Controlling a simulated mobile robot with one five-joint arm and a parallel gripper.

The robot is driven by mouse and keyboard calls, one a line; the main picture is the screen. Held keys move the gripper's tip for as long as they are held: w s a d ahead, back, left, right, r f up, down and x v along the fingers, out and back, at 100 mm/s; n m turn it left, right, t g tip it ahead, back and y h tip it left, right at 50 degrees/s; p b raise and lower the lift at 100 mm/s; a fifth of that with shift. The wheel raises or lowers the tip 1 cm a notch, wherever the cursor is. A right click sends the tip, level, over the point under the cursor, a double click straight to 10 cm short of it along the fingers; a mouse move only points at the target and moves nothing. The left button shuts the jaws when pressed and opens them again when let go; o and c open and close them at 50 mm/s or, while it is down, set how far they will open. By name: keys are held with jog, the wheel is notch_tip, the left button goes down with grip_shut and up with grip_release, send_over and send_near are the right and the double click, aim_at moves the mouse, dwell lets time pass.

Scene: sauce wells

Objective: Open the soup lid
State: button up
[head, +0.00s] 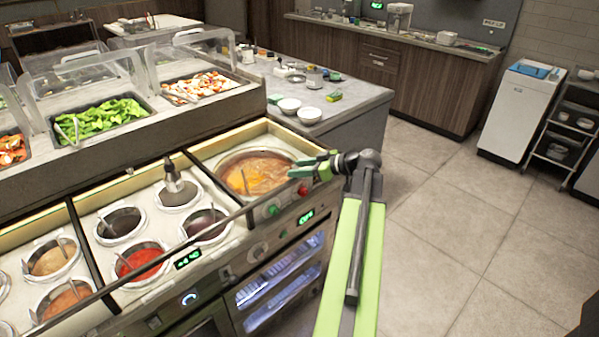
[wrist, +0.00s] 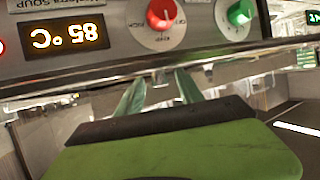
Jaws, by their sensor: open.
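The soup well (head: 257,170) is a round opening at the right end of the counter. Orange-brown soup shows in it, with a thin handle-like line across it. I cannot tell whether a clear lid covers it; no opaque lid or lid handle stands out. My gripper (head: 303,167) is beside the well's right rim, at the counter's front right corner. Contact with the rim cannot be made out. In the wrist view my gripper (wrist: 160,88) has its two green fingers apart with nothing held between them, close to the control panel (wrist: 110,55) below the well.
The panel carries a red knob (wrist: 162,14), a green knob (wrist: 240,12) and a lit temperature display (wrist: 68,37). Sauce wells (head: 140,262) with ladles lie to the left. A sneeze guard (head: 190,50) covers salad trays behind. The floor (head: 470,210) at right is clear.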

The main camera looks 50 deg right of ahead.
grip_shut()
dwell(0.3)
dwell(1.2)
